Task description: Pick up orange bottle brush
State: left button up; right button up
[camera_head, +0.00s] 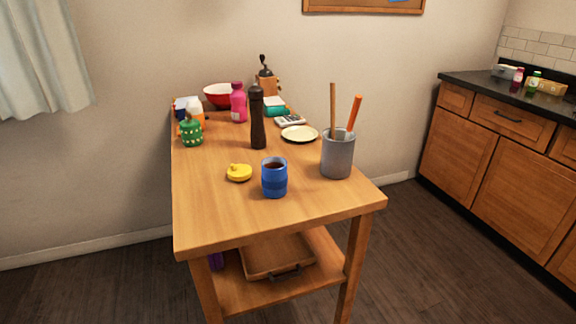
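An orange handle (354,113), which looks like the orange bottle brush, leans to the right out of a grey cylindrical holder (338,158). Its lower part is hidden inside the holder. A brown wooden handle (333,106) stands upright beside it in the same holder. The holder stands near the right edge of the wooden table (220,218). Neither of my grippers is in the head view.
A blue cup (274,182) with dark contents and a yellow lid-like item (239,173) are left of the holder. A tall dark mill (257,118) and a pale plate (299,134) are behind. The table's front is clear. A counter (500,90) is at right.

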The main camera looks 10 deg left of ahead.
aim_at(358, 98)
jog(key=z, duration=1.55)
jog(key=i, duration=1.65)
jog(key=u, duration=3.15)
